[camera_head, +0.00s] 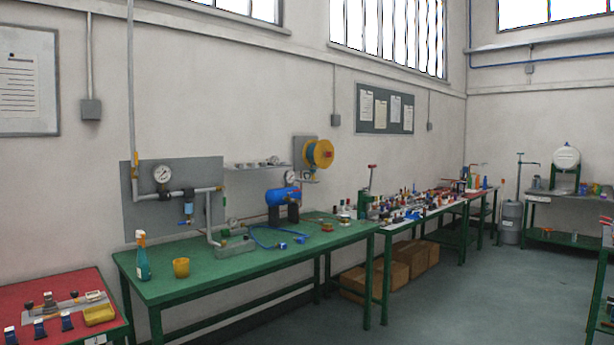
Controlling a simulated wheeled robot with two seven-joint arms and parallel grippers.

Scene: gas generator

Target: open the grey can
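A grey can (509,223), shaped like a drum, stands upright on the floor in the far right part of the head view. A thin upright rod with a crossbar handle (520,172) rises from or just behind its top. The can is far off and small, so I cannot tell the details of its lid. Neither of my grippers shows in this view.
A red table (60,285) is at lower left. Cardboard boxes (415,257) sit under a bench. The floor (470,300) ahead is clear.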

